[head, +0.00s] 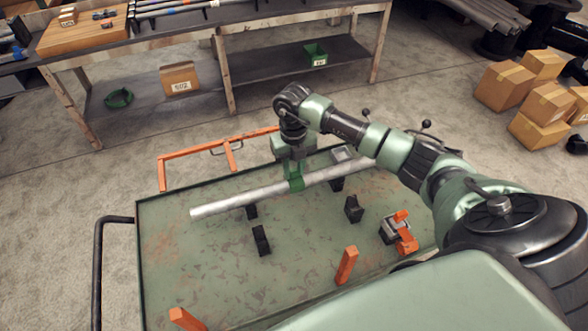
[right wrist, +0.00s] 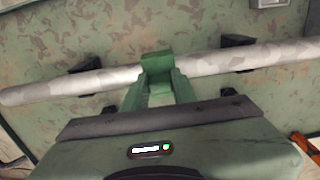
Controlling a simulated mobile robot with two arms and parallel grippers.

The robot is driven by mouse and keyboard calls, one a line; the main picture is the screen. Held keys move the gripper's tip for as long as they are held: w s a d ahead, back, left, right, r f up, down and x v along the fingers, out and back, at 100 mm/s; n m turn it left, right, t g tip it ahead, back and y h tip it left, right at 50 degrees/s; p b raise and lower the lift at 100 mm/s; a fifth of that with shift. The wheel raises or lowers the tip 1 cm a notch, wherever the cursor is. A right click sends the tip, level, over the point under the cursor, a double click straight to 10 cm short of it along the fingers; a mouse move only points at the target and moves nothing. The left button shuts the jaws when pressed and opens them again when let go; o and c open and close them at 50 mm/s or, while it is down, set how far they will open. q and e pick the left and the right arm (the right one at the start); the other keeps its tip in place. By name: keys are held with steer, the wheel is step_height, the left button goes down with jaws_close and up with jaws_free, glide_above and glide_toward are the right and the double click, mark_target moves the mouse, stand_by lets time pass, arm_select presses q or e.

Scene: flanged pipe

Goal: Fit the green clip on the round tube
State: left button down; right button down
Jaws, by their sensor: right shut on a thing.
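The round tube (head: 240,200) is pale grey and lies across black supports (head: 252,211) above the green cart top. It also crosses the right wrist view (right wrist: 70,87). The green clip (head: 296,180) is at the middle of the tube, and it shows in the right wrist view (right wrist: 157,65) too. My right gripper (head: 294,166) points down over the tube and is shut on the clip. The clip touches or overlaps the tube; I cannot tell whether it is fully seated around it. My left gripper is not in view.
The cart top (head: 200,270) carries spare black supports (head: 261,240), orange posts (head: 347,265) and an orange-and-grey clamp (head: 400,230). A workbench (head: 240,15) with a lower shelf stands behind. Cardboard boxes (head: 505,85) are at the far right. The cart's front left is mostly clear.

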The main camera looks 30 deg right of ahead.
mark_target(294, 169)
steer(key=shift+f+b, duration=0.45)
steer(key=shift+f, duration=0.1)
steer(key=c, duration=1.1)
jaws_free()
steer(key=shift+o, duration=0.2)
steer(key=shift+r, duration=0.1)
step_height(294, 169, up, 8)
steer(key=shift+f+b, duration=0.15)
steer(key=shift+b, duration=0.6)
steer(key=shift+f, duration=0.1)
